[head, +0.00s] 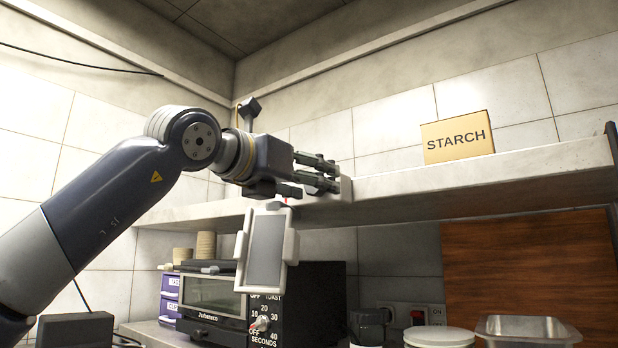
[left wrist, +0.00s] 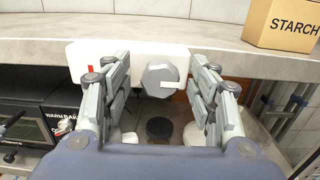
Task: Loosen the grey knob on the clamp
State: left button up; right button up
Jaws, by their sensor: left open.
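The clamp (left wrist: 92,57) is a pale block on the front edge of the shelf, with a small red mark on its left part. Its grey knob (left wrist: 161,76) is faceted, with a light bar on its face, and faces the left wrist camera. My left gripper (head: 331,175) is open, its fingers pointing at the clamp. In the left wrist view the fingers stand left and right of the knob with a gap on each side. In the head view the clamp's end (head: 346,189) shows past the fingertips; the knob is hidden there. My right gripper is not in view.
A white-framed panel (head: 265,250) hangs below the gripper, in front of the toaster oven (head: 312,300). A STARCH box (head: 457,137) stands on the shelf (head: 400,187) to the right. A white-lidded container (head: 438,337) and a metal pan (head: 527,330) stand below.

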pick_arm(q)
jog(key=c, duration=1.1)
jog(key=shift+o, duration=0.2)
jog(key=n+b, duration=0.2)
jog(key=shift+n, duration=0.4)
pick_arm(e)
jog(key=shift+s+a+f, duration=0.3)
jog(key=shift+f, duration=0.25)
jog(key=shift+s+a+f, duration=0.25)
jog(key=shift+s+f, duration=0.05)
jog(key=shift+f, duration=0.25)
pick_arm(q)
jog(key=o, duration=0.9)
jog(key=shift+o, duration=0.8)
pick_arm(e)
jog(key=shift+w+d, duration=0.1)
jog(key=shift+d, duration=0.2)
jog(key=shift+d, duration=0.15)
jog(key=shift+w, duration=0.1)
